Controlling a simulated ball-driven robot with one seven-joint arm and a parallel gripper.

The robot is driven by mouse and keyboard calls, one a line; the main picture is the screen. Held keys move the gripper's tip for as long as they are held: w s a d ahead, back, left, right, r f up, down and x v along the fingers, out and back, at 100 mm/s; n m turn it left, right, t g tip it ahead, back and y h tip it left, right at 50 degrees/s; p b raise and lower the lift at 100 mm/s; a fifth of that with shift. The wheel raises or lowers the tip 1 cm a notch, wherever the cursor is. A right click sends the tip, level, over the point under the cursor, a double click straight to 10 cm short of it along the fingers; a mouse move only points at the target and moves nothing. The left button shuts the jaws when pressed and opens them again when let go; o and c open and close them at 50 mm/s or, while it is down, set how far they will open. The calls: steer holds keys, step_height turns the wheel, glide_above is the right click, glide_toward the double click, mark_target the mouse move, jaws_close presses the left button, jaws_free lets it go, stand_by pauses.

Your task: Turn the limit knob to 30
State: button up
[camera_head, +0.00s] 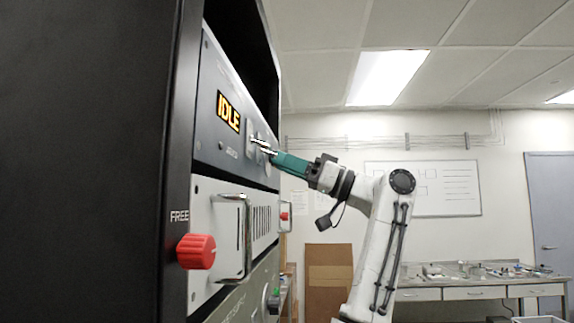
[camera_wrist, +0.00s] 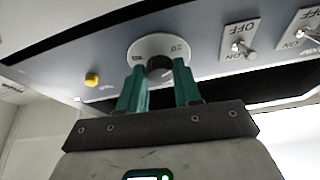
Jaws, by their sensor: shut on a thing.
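The limit knob (camera_wrist: 159,67) is a dark round knob on a pale dial plate (camera_wrist: 160,46) with small markings, on the grey panel in the wrist view. The number that it points to is too small to read. My gripper (camera_wrist: 160,75) has its two green fingers on either side of the knob, shut on it. In the head view my gripper (camera_head: 262,147) reaches the rack's upper panel from the right; the knob is hard to make out there.
Toggle switches (camera_wrist: 240,47) marked ON and OFF sit right of the knob, and a yellow button (camera_wrist: 92,79) sits left. The panel has an IDLE display (camera_head: 228,111). Below are a red FREE knob (camera_head: 196,251) and a metal handle (camera_head: 245,238). A workbench (camera_head: 480,288) stands behind.

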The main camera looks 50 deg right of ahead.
steer(key=shift+m, duration=0.3)
steer(key=m+g+h+p, duration=0.1)
steer(key=m+h, duration=0.1)
steer(key=m, duration=0.6)
steer(key=r+m+g+h+p, duration=0.1)
steer(key=m+h, duration=0.2)
steer(key=m, duration=0.6)
steer(key=m+g+h+p, duration=0.1)
steer(key=m+h+p, duration=0.1)
steer(key=m, duration=0.6)
steer(key=shift+s+a+r+m+h, duration=0.2)
steer(key=shift+a+r+m+h, duration=0.1)
steer(key=shift+h, duration=0.3)
steer(key=o, duration=1)
steer(key=shift+o, duration=0.2)
steer(key=b+v, duration=0.5)
steer(key=v, duration=0.5)
steer(key=shift+s+d+r, duration=0.2)
steer(key=shift+s+r, duration=0.1)
